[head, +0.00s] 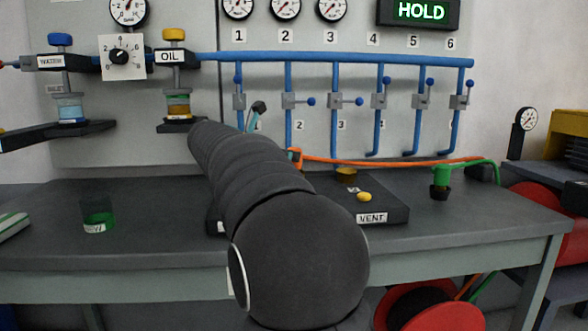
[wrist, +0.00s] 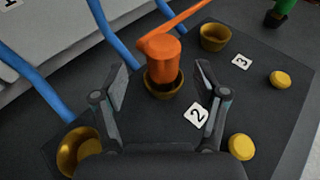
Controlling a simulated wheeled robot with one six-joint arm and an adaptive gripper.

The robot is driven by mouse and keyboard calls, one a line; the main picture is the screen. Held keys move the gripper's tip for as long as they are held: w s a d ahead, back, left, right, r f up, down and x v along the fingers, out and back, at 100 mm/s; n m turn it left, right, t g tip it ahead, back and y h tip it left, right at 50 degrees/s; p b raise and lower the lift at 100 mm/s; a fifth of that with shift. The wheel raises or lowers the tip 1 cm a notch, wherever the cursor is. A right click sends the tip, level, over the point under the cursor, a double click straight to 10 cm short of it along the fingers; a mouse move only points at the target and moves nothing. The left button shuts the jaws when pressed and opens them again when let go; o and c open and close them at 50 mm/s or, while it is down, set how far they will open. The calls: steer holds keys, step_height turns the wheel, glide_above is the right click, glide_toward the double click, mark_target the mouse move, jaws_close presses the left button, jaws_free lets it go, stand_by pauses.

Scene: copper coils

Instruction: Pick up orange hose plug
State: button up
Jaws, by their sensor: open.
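The orange hose plug (wrist: 165,62) shows in the wrist view, with its dark lower end in a brass cup (wrist: 161,90) on a dark block. Its orange hose leads off to the upper right. My gripper (wrist: 160,80) is open, one finger on each side of the plug, with gaps to both. I cannot tell how far above the block the fingers are. In the head view the orange plug (head: 295,156) shows small beside my arm, which hides its lower part and most of my gripper.
The dark block (head: 390,212) marked VENT has another brass cup (wrist: 215,37) and yellow buttons (wrist: 241,147). Blue pipes (head: 288,115) stand behind. A green plug (head: 440,182) is on the bench (head: 490,215) at right. A green cup (head: 98,217) is at left.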

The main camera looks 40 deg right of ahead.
steer(key=shift+x, duration=2.65)
steer(key=shift+s, duration=0.15)
steer(key=c, duration=1.4)
